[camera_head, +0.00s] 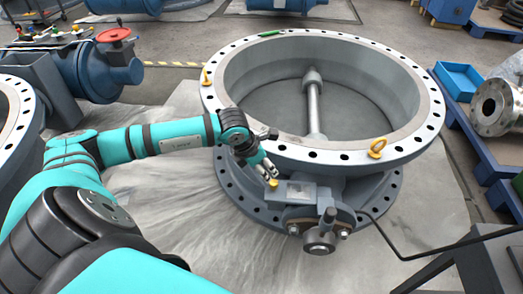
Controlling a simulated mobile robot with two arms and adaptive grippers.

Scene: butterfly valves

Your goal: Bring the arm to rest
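My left arm comes in from the left, and its gripper (266,171) hangs over the front flange of the large grey butterfly valve (228,122). The fingers point down and to the right, close to the grey actuator box (296,193) on the valve's front. I cannot tell whether they touch it. The fingertips are small and close together, and nothing clear shows between them. A small yellow part (273,183) sits at the box's left end, just below the fingertips. My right gripper is out of view.
A black bar (450,243) crosses the lower right. A blue valve with a red handwheel (114,35) stands back left. A blue bin (459,79) is at right.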

